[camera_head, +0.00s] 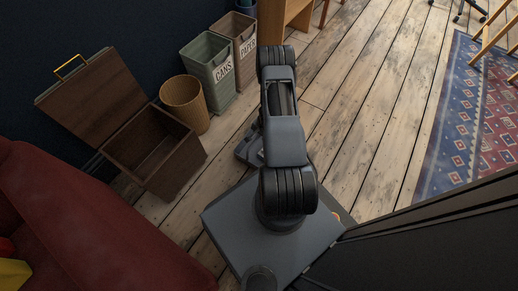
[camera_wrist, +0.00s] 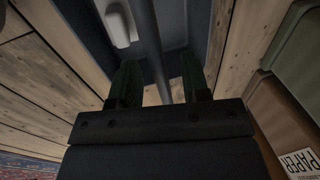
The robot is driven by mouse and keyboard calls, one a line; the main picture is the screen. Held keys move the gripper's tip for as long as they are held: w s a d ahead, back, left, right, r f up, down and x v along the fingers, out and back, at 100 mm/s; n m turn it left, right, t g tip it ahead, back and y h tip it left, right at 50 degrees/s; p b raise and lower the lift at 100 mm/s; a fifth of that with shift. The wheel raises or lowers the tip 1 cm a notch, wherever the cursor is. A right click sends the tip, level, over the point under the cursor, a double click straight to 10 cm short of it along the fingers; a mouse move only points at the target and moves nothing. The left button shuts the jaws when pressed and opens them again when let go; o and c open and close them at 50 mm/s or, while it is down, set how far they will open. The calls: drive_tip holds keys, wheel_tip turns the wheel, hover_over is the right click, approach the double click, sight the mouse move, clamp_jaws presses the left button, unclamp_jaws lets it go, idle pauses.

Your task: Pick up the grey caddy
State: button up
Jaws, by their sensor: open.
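In the wrist view the grey caddy (camera_wrist: 215,42) lies ahead of my gripper, cut off by the top edge. It has dark blue-grey sides, a paler inside and a long grey handle bar (camera_wrist: 150,30) across its middle. A white object (camera_wrist: 118,24) sits inside it on the left. My gripper (camera_wrist: 160,62) is open, with one dark green finger on each side of the bar. I cannot tell whether either finger touches it. My gripper is hidden there behind my arm.
The brown PAPER bin (camera_head: 235,38) and green CANS bin (camera_head: 207,62) stand beside the caddy. A wicker basket (camera_head: 184,103), an open wooden chest (camera_head: 152,150) and a red sofa (camera_head: 85,225) are at left. Wooden furniture (camera_head: 280,20) stands at the top.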

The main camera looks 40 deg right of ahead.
drive_tip(key=shift+f, duration=0.4)
clamp_jaws()
idle(0.4)
